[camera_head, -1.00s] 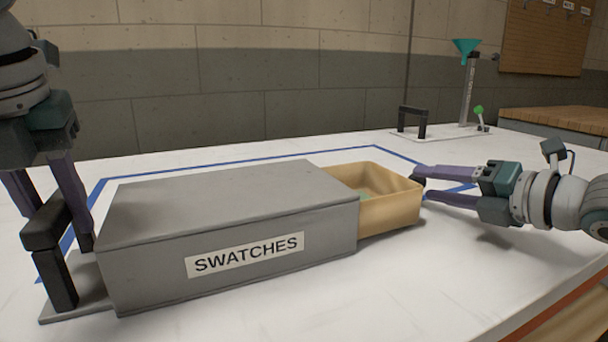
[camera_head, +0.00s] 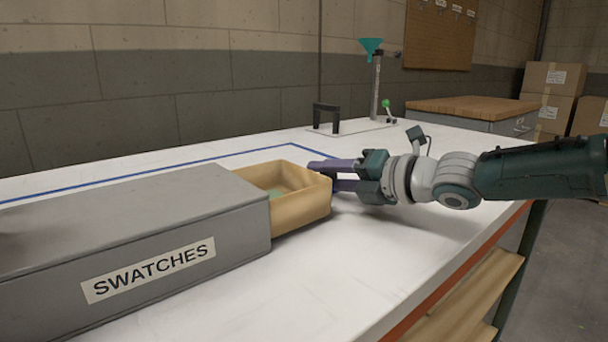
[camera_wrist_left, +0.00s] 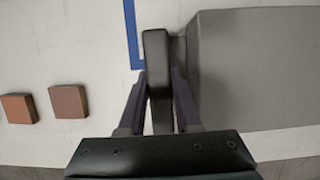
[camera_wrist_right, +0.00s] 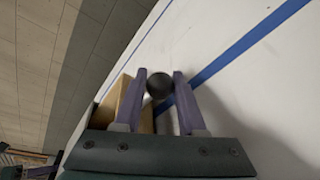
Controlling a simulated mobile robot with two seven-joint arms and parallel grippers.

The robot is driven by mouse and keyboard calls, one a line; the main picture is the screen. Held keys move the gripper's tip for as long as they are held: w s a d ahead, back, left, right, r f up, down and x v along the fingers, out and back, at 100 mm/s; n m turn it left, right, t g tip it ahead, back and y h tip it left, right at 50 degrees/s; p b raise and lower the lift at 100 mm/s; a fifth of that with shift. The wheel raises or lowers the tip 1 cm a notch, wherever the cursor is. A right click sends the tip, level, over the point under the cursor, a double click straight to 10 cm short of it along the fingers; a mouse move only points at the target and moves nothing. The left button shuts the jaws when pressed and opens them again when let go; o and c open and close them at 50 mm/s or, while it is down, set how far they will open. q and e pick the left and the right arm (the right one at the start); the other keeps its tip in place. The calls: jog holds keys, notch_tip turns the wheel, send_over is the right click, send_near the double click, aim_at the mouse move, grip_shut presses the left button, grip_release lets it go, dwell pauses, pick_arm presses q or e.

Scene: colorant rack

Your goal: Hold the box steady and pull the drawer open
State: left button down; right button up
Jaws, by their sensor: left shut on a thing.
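The grey box labelled SWATCHES (camera_head: 150,275) lies on the white table, its left part cut off in the head view. Its tan drawer (camera_head: 305,208) sticks partway out of the right end, with something greenish inside. My left gripper (camera_wrist_left: 158,85) is shut on the black upright handle (camera_wrist_left: 157,45) beside the box (camera_wrist_left: 250,70); it is outside the head view. My right gripper (camera_head: 325,175) is at the drawer front. The right wrist view shows its fingers close on both sides of the dark round knob (camera_wrist_right: 159,84).
Blue tape (camera_head: 150,172) marks the table behind the box. A black handle stand (camera_head: 326,117) and a post with a teal funnel (camera_head: 371,46) stand farther back. Two brown square blocks (camera_wrist_left: 68,101) lie left of the left gripper. The table's right edge lies beyond the drawer.

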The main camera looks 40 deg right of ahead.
grip_shut()
dwell(1.0)
